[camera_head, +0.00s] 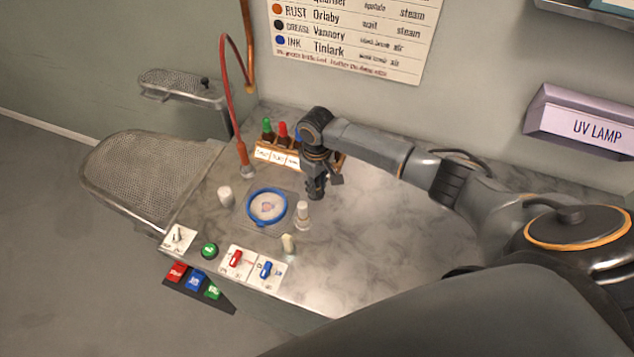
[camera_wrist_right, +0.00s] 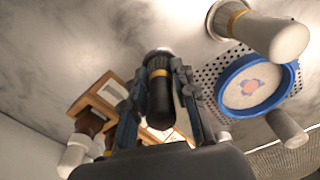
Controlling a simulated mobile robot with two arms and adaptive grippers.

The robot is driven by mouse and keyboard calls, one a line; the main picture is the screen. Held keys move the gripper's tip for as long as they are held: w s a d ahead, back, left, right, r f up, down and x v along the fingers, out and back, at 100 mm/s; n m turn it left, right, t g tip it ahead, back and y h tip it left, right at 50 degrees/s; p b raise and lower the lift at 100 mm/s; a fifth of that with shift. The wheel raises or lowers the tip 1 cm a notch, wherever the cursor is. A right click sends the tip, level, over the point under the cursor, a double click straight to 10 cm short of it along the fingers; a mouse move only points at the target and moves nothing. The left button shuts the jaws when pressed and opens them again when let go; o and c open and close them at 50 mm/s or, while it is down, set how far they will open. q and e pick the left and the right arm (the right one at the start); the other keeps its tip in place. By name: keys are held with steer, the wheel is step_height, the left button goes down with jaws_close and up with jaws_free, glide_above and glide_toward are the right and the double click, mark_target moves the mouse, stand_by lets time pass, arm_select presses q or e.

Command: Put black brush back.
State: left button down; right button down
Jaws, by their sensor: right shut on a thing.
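The black brush (camera_wrist_right: 159,98) has a dark rounded handle, a gold band and a pale end. In the right wrist view it sits between the two fingers of my right gripper (camera_wrist_right: 161,100), which is shut on it. In the head view my right gripper (camera_head: 318,184) is over the worktop, just in front of the wooden rack (camera_head: 268,156), and largely hides the brush. The rack also shows in the wrist view (camera_wrist_right: 107,90), left of the brush. I cannot tell whether the brush touches the worktop. My left gripper is not in view.
A blue hoop (camera_head: 283,207) with stained cloth lies front-left of the gripper. A white-handled brush (camera_head: 303,213) stands between them. A white cylinder (camera_head: 225,196) and red hose (camera_head: 240,130) are further left. Switches (camera_head: 236,259) line the front edge. The worktop's right side is clear.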

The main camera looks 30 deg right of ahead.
steer(key=c, duration=0.7)
jaws_free()
steer(key=shift+o, duration=0.2)
steer(key=shift+r+p, duration=2.6)
steer(key=shift+p, duration=0.25)
steer(key=shift+r, duration=1.1)
